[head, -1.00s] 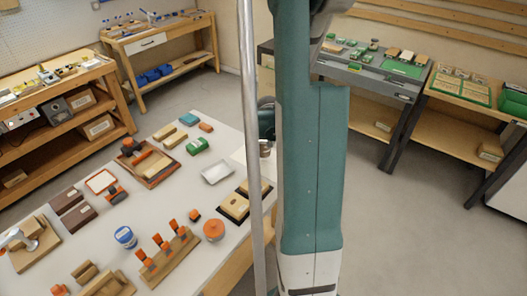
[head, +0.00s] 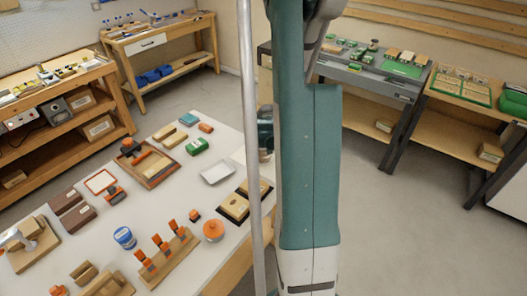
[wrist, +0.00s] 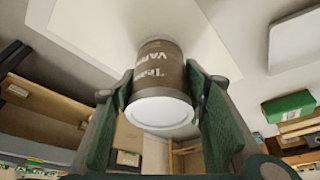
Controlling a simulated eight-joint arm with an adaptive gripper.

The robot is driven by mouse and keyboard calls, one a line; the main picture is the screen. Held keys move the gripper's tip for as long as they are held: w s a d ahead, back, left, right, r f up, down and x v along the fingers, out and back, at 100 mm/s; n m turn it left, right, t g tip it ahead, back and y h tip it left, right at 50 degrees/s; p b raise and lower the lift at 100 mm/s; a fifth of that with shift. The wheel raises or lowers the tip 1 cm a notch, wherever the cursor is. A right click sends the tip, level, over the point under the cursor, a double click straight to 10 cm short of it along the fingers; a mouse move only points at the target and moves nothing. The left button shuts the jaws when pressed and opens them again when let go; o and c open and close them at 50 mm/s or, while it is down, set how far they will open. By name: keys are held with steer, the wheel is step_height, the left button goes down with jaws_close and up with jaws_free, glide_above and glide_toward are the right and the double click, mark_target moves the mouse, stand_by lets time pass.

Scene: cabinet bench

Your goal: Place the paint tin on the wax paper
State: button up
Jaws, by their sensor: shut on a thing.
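The paint tin (wrist: 160,72) is brown with pale lettering and a pale round end that faces the wrist camera. My gripper (wrist: 160,100) is shut on its sides, with a green-padded finger on either side. A large off-white sheet, which looks like the wax paper (wrist: 85,25), lies beyond the tin in the wrist view. I cannot tell whether the tin touches it. In the head view my gripper (head: 265,135) is mostly hidden behind the pole and my arm, above the table's right edge.
A white tray (head: 217,173) lies left of my gripper, and it also shows in the wrist view (wrist: 295,40). A green box (head: 197,146) and a wooden tray (head: 150,168) stand farther left. A dark mat with blocks (head: 235,207) and an orange-topped round thing (head: 213,231) are nearer.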

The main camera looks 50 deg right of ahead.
steer(key=shift+f, duration=0.1)
steer(key=o, duration=1.1)
steer(key=shift+p+v, duration=0.9)
steer(key=shift+v, duration=5.2)
